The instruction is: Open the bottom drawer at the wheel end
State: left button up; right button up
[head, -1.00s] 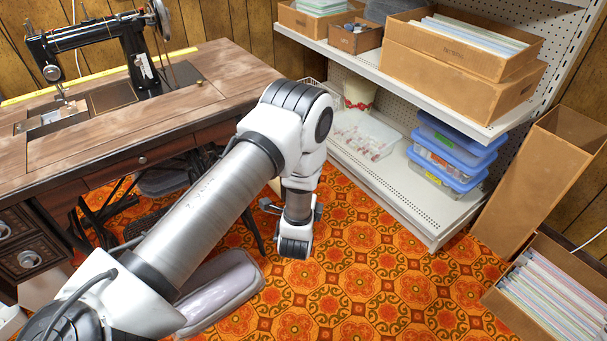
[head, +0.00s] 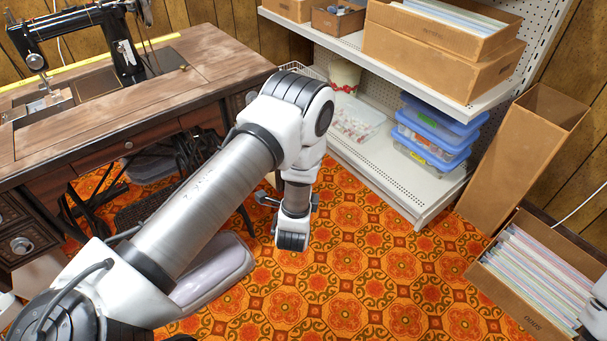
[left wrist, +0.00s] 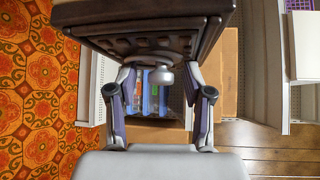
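The treadle sewing table (head: 150,85) fills the left of the head view. The drawers at its wheel end (head: 238,103) show only in part behind my left arm. In the left wrist view, a dark carved drawer front (left wrist: 140,42) with a round metal knob (left wrist: 163,77) is at the top. My left gripper (left wrist: 161,85) is open, with its fingers spread on either side of the knob. I cannot tell whether they touch it. My right gripper does not show; only a white part of my right arm is at the lower right edge.
A white shelf unit (head: 385,180) with blue-lidded boxes (head: 432,140) stands right of the table. A tall cardboard box (head: 515,165) and an open box of folders (head: 520,290) are at the right. A pale padded item (head: 215,272) lies on the carpet. The central carpet (head: 360,270) is clear.

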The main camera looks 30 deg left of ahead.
pick_arm(q)
jog(key=v, duration=1.2)
